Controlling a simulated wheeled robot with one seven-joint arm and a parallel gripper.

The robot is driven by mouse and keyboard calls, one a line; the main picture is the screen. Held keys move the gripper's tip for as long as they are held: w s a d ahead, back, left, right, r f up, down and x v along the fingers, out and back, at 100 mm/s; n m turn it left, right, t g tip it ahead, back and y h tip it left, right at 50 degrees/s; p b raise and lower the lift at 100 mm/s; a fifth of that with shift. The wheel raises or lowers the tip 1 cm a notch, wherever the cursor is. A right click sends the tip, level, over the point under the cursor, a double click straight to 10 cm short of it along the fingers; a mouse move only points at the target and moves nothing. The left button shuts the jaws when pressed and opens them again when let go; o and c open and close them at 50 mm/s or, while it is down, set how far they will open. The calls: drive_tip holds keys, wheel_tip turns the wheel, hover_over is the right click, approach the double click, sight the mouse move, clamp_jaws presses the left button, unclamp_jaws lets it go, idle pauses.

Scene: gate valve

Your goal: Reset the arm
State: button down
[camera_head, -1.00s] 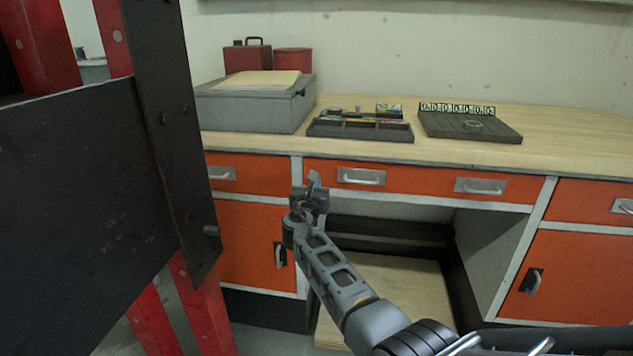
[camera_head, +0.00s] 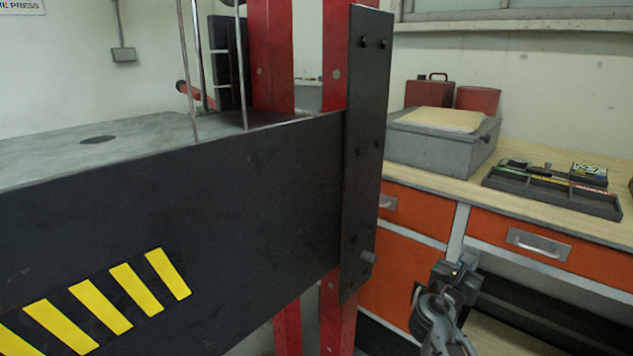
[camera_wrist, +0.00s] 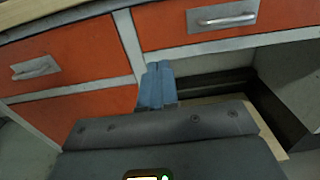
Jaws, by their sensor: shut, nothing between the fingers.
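My gripper (camera_head: 467,262) is at the lower right of the head view, in front of the orange workbench (camera_head: 404,236). In the wrist view my gripper (camera_wrist: 158,68) shows its two bluish fingers together, with nothing between them. The fingers point toward the bench front, near the post between two drawers. The fingertips appear clear of the bench, though the exact gap cannot be told. Most of my arm is outside the head view.
A black press frame (camera_head: 200,215) with yellow stripes and red posts (camera_head: 270,60) fills the left, close to my arm.

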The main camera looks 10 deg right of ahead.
drive_tip(key=s+a+f+m+t+y, duration=0.1)
drive_tip(key=s+a+f+m+y, duration=0.1)
drive_tip(key=s+a+f, duration=0.3)
drive_tip(key=s+a+f+m+y, duration=0.1)
drive_tip(key=s+a+f+y, duration=0.15)
drive_tip(key=s+f, duration=0.4)
drive_tip(key=s+a+f+m+y+p, duration=0.1)
drive_tip(key=s+a+f+m+y, duration=0.2)
drive_tip(key=s, duration=0.5)
drive_tip(key=s+a+f+m+y+p, duration=0.1)
drive_tip(key=s+a+m+y, duration=0.2)
drive_tip(key=s+a, duration=0.4)
drive_tip(key=s+a+r+m+t+y, duration=0.1)
drive_tip(key=s+a+r+m+y, duration=0.1)
drive_tip(key=s+r+m, duration=0.6)
drive_tip(key=s+a+r+m+t+y+p, duration=0.1)
drive_tip(key=s+a+r+m, duration=0.2)
drive_tip(key=s+r+m, duration=0.5)
drive_tip(key=s+r, duration=0.6)
drive_tip(key=s, duration=0.4)
drive_tip(key=shift+a+r+m+t+y, duration=0.15)
drive_tip(key=shift+m+t+y, duration=0.15)
drive_tip(key=shift+t+y, duration=0.1)
